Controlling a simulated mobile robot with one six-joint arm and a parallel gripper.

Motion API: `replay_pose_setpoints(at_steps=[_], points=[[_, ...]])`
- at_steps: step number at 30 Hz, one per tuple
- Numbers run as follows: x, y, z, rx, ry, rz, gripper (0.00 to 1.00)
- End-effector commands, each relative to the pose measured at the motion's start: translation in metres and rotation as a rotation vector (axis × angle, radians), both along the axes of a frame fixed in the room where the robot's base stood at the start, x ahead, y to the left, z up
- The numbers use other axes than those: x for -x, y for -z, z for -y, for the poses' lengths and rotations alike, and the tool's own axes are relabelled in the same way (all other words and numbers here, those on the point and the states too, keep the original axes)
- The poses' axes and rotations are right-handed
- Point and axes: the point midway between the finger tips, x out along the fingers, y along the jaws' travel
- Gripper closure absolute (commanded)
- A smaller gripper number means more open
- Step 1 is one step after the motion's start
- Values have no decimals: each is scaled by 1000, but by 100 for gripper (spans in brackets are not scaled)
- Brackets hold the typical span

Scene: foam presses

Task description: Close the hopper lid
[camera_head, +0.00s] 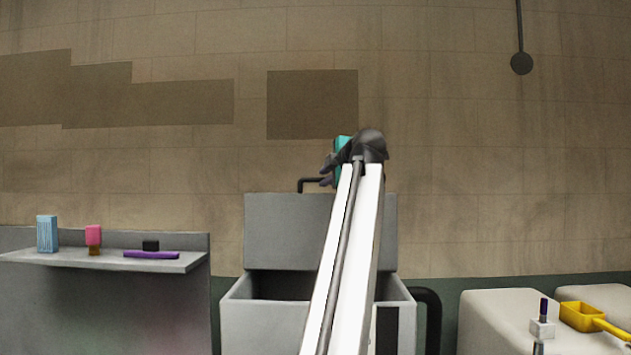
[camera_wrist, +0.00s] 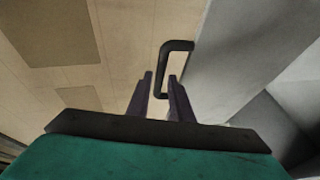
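The grey hopper (camera_head: 262,327) stands in the middle of the head view with its dark inside showing. Its lid (camera_head: 285,232) stands upright at the back, open. A black bent handle (camera_head: 301,183) sticks up at the lid's top edge. In the wrist view the handle (camera_wrist: 176,46) rises beside the grey lid (camera_wrist: 238,60). My gripper (camera_head: 326,171) is at the handle, by the lid's top edge. In the wrist view my gripper's (camera_wrist: 160,77) two dark fingers are apart, with part of the handle seen between their tips. Whether they touch it I cannot tell.
A grey shelf (camera_head: 190,262) at left holds a blue box (camera_head: 47,234), a pink-topped item (camera_head: 93,236), a black block (camera_head: 150,245) and a purple bar (camera_head: 150,255). Pale blocks (camera_head: 490,315) with a yellow scoop (camera_head: 580,317) stand at right. A wall is behind.

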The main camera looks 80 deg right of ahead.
Motion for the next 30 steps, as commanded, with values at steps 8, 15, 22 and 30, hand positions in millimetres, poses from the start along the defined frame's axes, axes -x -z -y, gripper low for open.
replay_pose_setpoints(at_steps=[8, 15, 22, 30], points=[[-21, 8, 34, -2, -3, 0, 80], [-35, 17, 59, -1, -2, 0, 80], [-41, 23, 69, -1, -1, 0, 80], [-42, 23, 69, 0, -2, 1, 80]])
